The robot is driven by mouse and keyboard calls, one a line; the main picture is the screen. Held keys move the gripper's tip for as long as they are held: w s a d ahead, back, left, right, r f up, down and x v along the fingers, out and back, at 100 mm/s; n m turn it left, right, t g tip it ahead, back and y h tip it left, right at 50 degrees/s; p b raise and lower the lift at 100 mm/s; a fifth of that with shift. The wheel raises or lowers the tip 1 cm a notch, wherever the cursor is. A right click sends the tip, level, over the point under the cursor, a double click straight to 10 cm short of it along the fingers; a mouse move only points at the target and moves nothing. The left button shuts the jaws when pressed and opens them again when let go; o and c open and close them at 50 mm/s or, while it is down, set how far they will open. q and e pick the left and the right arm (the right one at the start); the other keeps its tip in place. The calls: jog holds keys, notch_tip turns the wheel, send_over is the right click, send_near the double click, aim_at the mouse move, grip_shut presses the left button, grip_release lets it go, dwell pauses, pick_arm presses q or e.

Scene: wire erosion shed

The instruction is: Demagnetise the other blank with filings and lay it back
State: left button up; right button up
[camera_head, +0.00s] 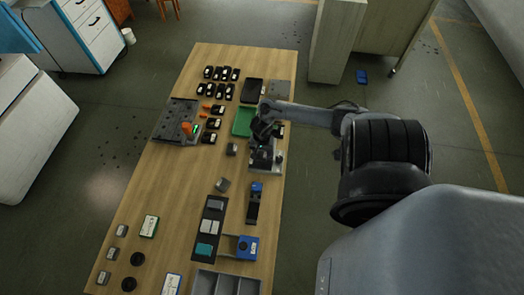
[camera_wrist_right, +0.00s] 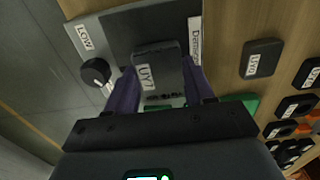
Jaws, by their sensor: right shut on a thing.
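My right gripper (camera_head: 262,138) is shut on a dark grey blank with a white label; the gripper also shows in the right wrist view (camera_wrist_right: 160,85). The held blank (camera_wrist_right: 155,65) is between the two fingers, above the dark plate of the demagnetiser (camera_wrist_right: 118,32). I cannot tell whether it touches the plate. In the head view the demagnetiser (camera_head: 264,160) is partly hidden by my gripper. Another labelled dark blank (camera_wrist_right: 262,58) lies apart on the table; it also shows in the head view (camera_head: 231,149). Filings are too small to make out. My left gripper is out of view.
The demagnetiser has a black knob (camera_wrist_right: 96,72) by a "LOW" label. A green tray (camera_head: 240,124) lies just beyond it. Several black labelled pieces (camera_head: 212,90) stand at the table's far end. A dark plate (camera_head: 172,120) lies at the left edge. The table's middle left is bare.

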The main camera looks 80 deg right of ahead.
aim_at(260, 167)
jog(key=shift+a+r, duration=0.1)
jog(key=shift+a, duration=0.05)
jog(key=shift+a+p, duration=0.35)
jog(key=shift+p, duration=0.25)
jog(key=shift+a+p, duration=0.6)
jog(key=shift+a, duration=0.3)
jog(key=shift+a, duration=0.15)
jog(key=shift+s+a+p, duration=0.1)
jog(key=shift+a+p, duration=0.25)
jog(key=shift+p, duration=0.2)
jog(key=shift+a+p, duration=0.45)
jog(key=shift+a, duration=0.4)
